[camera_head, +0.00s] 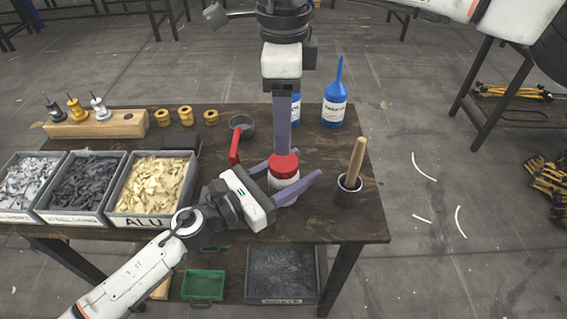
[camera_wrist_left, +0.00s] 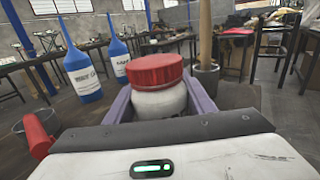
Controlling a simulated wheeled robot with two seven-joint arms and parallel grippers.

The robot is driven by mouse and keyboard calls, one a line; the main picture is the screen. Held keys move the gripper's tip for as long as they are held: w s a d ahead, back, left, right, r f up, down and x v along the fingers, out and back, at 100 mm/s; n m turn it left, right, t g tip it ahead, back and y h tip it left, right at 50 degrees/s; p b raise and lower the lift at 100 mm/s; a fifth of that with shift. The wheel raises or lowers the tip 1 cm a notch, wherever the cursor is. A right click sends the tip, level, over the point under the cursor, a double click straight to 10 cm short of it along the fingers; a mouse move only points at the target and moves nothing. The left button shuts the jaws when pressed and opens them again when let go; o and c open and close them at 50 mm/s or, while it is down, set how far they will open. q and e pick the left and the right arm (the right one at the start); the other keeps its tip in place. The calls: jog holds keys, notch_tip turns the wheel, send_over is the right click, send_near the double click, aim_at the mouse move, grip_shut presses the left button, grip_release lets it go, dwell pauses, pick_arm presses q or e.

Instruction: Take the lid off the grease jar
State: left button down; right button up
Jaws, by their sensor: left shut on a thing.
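The grease jar (camera_head: 284,186) is white with a red lid (camera_head: 284,165) sitting on it, and stands upright at the front right of the table. My left gripper (camera_head: 290,178) is shut on the jar's white body, one purple finger on each side. The left wrist view also shows the jar (camera_wrist_left: 160,101) between the fingers, with the red lid (camera_wrist_left: 155,70) above them. My right gripper (camera_head: 282,150) points down from above, its fingertips appearing just over the lid. Its fingers are seen edge-on, so their gap and any contact with the lid are hidden.
A dark cup (camera_head: 346,192) with a wooden handle (camera_head: 357,158) stands right of the jar. A red-handled pot (camera_head: 235,146) is to its left, blue bottles (camera_head: 334,110) behind. Parts bins (camera_head: 150,222) fill the table's left side. The front right corner is clear.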

aim_at(284, 161)
jog(key=m, duration=1.3)
jog(key=shift+m, duration=0.3)
jog(key=m, duration=0.8)
jog(key=shift+m, duration=0.3)
jog(key=m, duration=0.8)
jog(key=shift+m, duration=0.3)
jog(key=m, duration=0.4)
jog(key=shift+m, duration=0.4)
jog(key=shift+f, duration=4)
